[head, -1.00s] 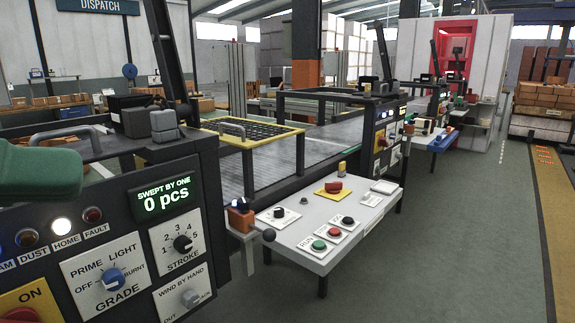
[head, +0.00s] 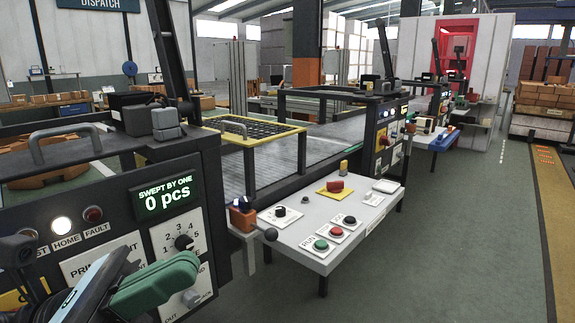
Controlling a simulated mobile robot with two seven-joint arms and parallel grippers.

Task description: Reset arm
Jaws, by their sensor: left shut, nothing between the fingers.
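My left gripper (head: 178,275) is at the lower left of the head view, with a green rounded end and dark parts behind it. It is shut and empty. It appears in front of the lower part of a dark control panel (head: 213,200) and hides some of its labels and knobs. I cannot tell whether it touches the panel. My right gripper is not in view.
The panel has a green display (head: 163,199) reading 0 pcs and a stroke knob (head: 184,242). A white table (head: 300,236) with several buttons stands to the right. A railed conveyor bed (head: 310,145) lies behind. The grey floor (head: 450,240) on the right is clear.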

